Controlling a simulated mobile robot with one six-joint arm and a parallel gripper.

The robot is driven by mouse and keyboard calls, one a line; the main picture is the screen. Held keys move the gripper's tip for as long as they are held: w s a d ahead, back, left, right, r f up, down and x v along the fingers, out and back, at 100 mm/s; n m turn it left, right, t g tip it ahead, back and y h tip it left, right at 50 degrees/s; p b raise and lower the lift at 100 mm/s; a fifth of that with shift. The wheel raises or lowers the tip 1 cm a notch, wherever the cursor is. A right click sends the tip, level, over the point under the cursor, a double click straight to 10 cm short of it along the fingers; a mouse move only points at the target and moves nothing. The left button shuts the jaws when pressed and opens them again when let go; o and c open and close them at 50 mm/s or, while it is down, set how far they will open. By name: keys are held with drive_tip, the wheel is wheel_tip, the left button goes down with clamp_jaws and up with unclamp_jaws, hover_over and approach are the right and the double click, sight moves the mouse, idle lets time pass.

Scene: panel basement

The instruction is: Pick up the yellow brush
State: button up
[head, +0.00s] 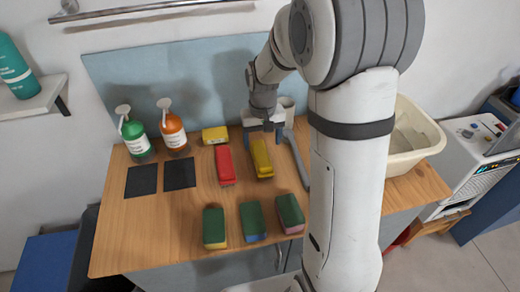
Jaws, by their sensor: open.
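The yellow brush (262,160) lies on the wooden table, pointing away from me, right of a red brush (225,165). My gripper (264,130) is open, pointing down at the far end of the yellow brush. It hides part of that end. I cannot tell whether the fingers touch the brush.
A yellow block (215,135) lies behind the red brush. Several green-topped sponges (252,222) lie in front. Green (135,137) and orange (173,132) bottles stand behind black squares (141,181) at left. A cream basin (425,135) is at right. My arm hides the table's right part.

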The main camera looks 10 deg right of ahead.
sight(261, 153)
drive_tip(key=shift+w+f, duration=0.25)
drive_tip(key=shift+f, duration=0.65)
drive_tip(key=shift+w+f+p, duration=0.2)
drive_tip(key=shift+f+p, duration=0.7)
drive_tip(key=shift+f, duration=2.6)
drive_tip(key=c, duration=1.1)
drive_tip(key=shift+c, duration=0.2)
drive_tip(key=shift+r, duration=0.15)
wheel_tip(261, 153, up, 10)
drive_tip(key=shift+f+b, duration=0.1)
drive_tip(key=shift+b, duration=0.7)
